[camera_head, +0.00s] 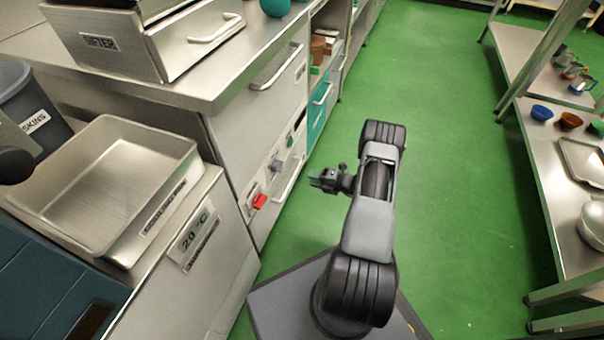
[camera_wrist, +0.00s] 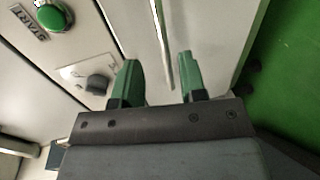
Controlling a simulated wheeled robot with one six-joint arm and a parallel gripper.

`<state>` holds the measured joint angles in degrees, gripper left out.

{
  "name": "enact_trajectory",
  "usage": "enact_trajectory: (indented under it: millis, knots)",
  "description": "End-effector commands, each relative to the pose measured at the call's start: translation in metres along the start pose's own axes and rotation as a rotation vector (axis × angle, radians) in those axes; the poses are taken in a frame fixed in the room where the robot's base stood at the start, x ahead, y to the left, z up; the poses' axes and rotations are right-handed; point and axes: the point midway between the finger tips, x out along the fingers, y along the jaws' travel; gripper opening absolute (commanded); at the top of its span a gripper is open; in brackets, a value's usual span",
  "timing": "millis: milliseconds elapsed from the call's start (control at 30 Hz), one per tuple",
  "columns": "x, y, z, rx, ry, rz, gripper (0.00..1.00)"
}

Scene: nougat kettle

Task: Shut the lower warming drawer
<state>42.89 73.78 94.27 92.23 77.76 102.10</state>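The steel cabinet front (camera_head: 232,160) stands left of my arm in the head view. A long upright-bar handle (camera_head: 291,178) shows low on it, on what looks like the lower warming drawer; how far that drawer stands out is unclear. My gripper (camera_head: 318,179) is just right of this handle, pointing left at the front. In the wrist view, the two green fingers of my gripper (camera_wrist: 158,62) are spread apart with nothing between them. A thin metal handle bar (camera_wrist: 161,40) lies beyond and between the fingertips. Contact with it cannot be told.
A red switch (camera_head: 259,201), a grey knob (camera_head: 277,166) and a green START button (camera_wrist: 54,17) sit on the front beside the handle. An upper drawer handle (camera_head: 276,68) is above. Green floor (camera_head: 450,190) is clear to the right, up to a steel table (camera_head: 548,190).

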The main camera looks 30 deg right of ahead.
Motion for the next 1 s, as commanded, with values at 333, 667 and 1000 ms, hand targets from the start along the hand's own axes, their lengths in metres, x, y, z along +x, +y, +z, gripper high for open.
enact_trajectory:
  millis: [333,667,1000]
  knots:
    - [-0.043,0.001,0.000,-0.001,-0.001,0.000,0.39]
    - [-0.047,0.000,0.000,-0.001,0.001,0.000,0.39]
    - [-0.047,0.000,0.000,-0.001,0.001,0.000,0.39]
